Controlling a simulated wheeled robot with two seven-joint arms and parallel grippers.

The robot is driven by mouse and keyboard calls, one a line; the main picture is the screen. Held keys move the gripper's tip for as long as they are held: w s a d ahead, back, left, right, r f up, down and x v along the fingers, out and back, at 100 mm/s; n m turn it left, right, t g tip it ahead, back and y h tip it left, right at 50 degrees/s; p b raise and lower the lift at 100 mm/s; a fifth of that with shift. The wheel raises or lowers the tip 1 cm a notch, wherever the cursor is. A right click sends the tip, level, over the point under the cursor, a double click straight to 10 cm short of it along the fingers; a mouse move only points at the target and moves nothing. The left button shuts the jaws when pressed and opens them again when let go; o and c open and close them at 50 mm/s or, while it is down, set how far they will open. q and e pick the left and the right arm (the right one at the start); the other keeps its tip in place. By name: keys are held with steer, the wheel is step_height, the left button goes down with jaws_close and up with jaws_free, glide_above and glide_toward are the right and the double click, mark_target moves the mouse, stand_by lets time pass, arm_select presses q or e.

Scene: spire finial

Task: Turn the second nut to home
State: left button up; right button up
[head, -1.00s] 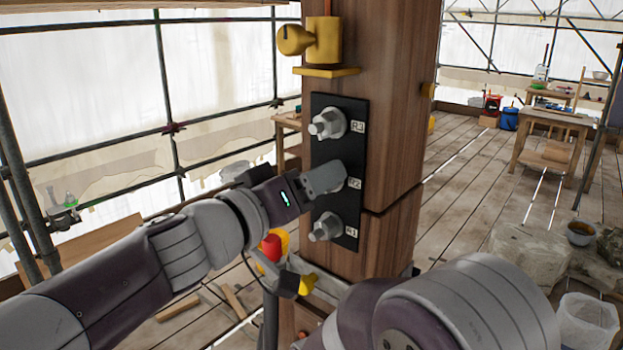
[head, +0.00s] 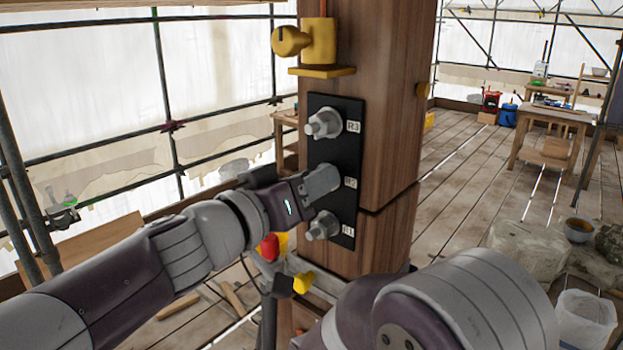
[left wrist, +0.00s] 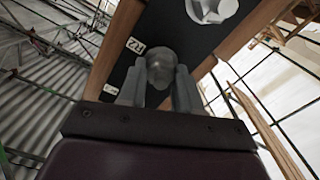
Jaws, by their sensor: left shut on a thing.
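A black plate (head: 347,211) on the wooden post carries three grey nuts in a column, with labels R3, R2 and R1 from top to bottom. The top nut (head: 325,123) and the bottom nut (head: 323,226) stand free. My left gripper (head: 325,180) is at the middle nut, beside the R2 label, and hides that nut in the head view. In the left wrist view the middle nut (left wrist: 161,69) sits between the two fingers, which are shut on it. My right gripper is out of view; only part of my right arm shows at lower right.
A yellow fitting (head: 319,42) with a round knob sticks out above the plate. Red and yellow parts (head: 268,247) and a metal bracket lie below it. The floor to the right of the post (head: 390,150) is open, with a workbench (head: 548,118) farther back.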

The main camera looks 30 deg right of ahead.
arm_select(q)
steer(key=n+b, duration=0.4)
steer(key=n, duration=0.5)
steer(key=f+n+b, duration=0.1)
steer(key=n+b, duration=0.3)
steer(key=n, duration=0.5)
steer(key=n+b, duration=0.3)
steer(key=n, duration=0.6)
steer(key=shift+f+b, duration=0.2)
steer(key=shift+b, duration=0.2)
stand_by(1.3)
stand_by(0.5)
steer(key=o, duration=1)
steer(key=shift+o, duration=0.2)
steer(key=shift+r, duration=0.2)
